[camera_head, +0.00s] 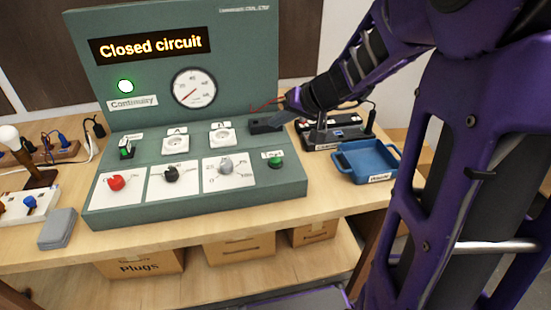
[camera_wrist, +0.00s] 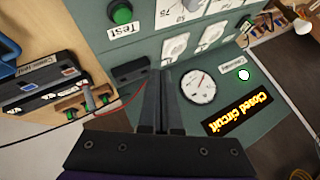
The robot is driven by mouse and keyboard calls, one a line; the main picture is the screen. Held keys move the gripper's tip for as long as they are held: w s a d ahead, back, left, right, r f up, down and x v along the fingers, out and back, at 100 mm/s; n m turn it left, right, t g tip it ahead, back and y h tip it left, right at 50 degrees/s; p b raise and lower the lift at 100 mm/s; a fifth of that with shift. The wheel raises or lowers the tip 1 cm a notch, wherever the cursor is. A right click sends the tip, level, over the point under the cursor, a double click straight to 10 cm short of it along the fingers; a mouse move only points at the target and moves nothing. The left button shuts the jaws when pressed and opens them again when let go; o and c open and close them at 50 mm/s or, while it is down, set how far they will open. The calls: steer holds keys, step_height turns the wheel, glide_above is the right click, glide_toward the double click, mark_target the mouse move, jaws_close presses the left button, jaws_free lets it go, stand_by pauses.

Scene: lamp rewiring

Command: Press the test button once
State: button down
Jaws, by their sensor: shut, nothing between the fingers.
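The test button (camera_head: 275,161) is a green round cap at the right end of the sloped lower part of the green test panel (camera_head: 140,205). Its label reads "Test". In the wrist view the button (camera_wrist: 122,12) is at the top left, apart from my fingers. My gripper (camera_head: 277,118) is shut and empty. It is behind the button in the head view, near a black block (camera_head: 263,126) on the panel. In the wrist view my gripper (camera_wrist: 166,74) points at the panel between the black block and the gauge.
The display (camera_head: 150,46) reads "Closed circuit" and the continuity lamp (camera_head: 125,86) glows whitish green. Red, black and grey knobs sit along the panel front. A blue tray (camera_head: 366,160) and a black device (camera_head: 330,135) with a red wire stand at the right.

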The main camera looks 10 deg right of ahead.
steer(key=b, duration=0.4)
glide_above(278, 162)
step_height(278, 162, down, 7)
steer(key=shift+f+b, duration=0.85)
steer(key=shift+b, duration=0.1)
steer(key=shift+f+b, duration=0.8)
steer(key=shift+b, duration=0.6)
stand_by(1.6)
steer(key=shift+r, duration=0.1)
stand_by(0.3)
steer(key=shift+r+p, duration=0.35)
steer(key=shift+r, duration=0.35)
steer(key=shift+r, duration=0.1)
steer(key=shift+r+p, duration=1.45)
steer(key=shift+r, duration=0.95)
